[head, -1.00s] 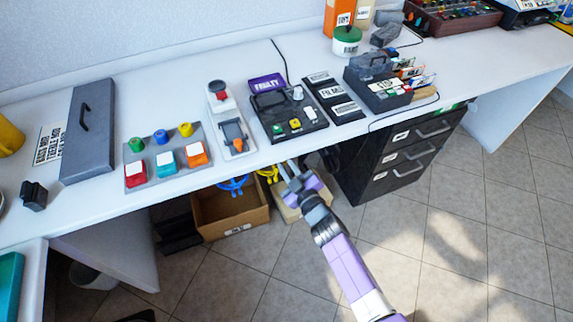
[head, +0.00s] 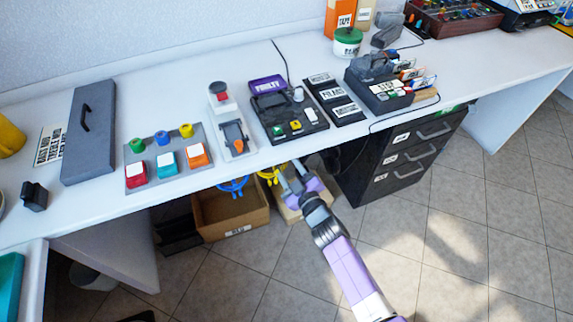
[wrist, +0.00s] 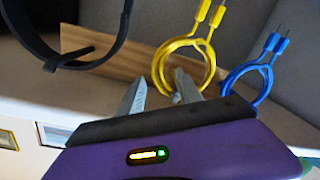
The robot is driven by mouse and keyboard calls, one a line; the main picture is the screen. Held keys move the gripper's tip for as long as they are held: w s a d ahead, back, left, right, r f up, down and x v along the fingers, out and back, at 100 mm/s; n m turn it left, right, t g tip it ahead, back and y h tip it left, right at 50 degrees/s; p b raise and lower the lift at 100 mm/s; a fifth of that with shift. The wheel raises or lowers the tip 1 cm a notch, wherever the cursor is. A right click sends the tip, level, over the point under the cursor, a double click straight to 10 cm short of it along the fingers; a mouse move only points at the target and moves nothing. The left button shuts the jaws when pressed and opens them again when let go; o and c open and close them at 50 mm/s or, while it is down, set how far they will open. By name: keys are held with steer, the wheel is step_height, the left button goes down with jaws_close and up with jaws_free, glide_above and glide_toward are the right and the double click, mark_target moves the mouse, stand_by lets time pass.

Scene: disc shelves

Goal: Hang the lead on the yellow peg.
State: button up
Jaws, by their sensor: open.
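My gripper (head: 290,174) is open below the table's front edge, near a coiled yellow lead (head: 270,174). In the wrist view the fingertips (wrist: 158,92) stand apart, close in front of the lower part of the yellow coil (wrist: 161,74); I cannot tell whether they touch it. The yellow lead hangs with its two plugs clear of the fingers. A small grey round tip (wrist: 177,98) shows at the coil's edge, by one finger. No yellow colour of a peg can be made out. A blue coiled lead (head: 233,186) hangs beside the yellow one, also in the wrist view (wrist: 247,83).
A black loop (wrist: 95,55) hangs on the yellow lead's other side. A cardboard box (head: 232,212) stands on the floor below. A black drawer unit (head: 402,160) is to the right. The tabletop above carries a button panel (head: 168,158) and other devices.

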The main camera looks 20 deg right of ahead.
steer(key=s, duration=0.7)
steer(key=shift+s+d+r, duration=0.15)
steer(key=shift+s+d, duration=0.15)
steer(key=s+r+m+g+p, duration=0.1)
steer(key=s+r+m+p, duration=0.1)
steer(key=s+r, duration=0.6)
steer(key=s+r+m+p, duration=0.2)
steer(key=s+r, duration=0.6)
steer(key=s, duration=0.8)
steer(key=s+r+m+g+h+p, duration=0.1)
steer(key=s+r+m+p, duration=0.1)
steer(key=s+r, duration=0.7)
steer(key=s+a+p, duration=0.1)
steer(key=s, duration=0.3)
steer(key=shift+m+g, duration=0.3)
steer(key=shift+m, duration=0.1)
steer(key=shift+s, duration=0.1)
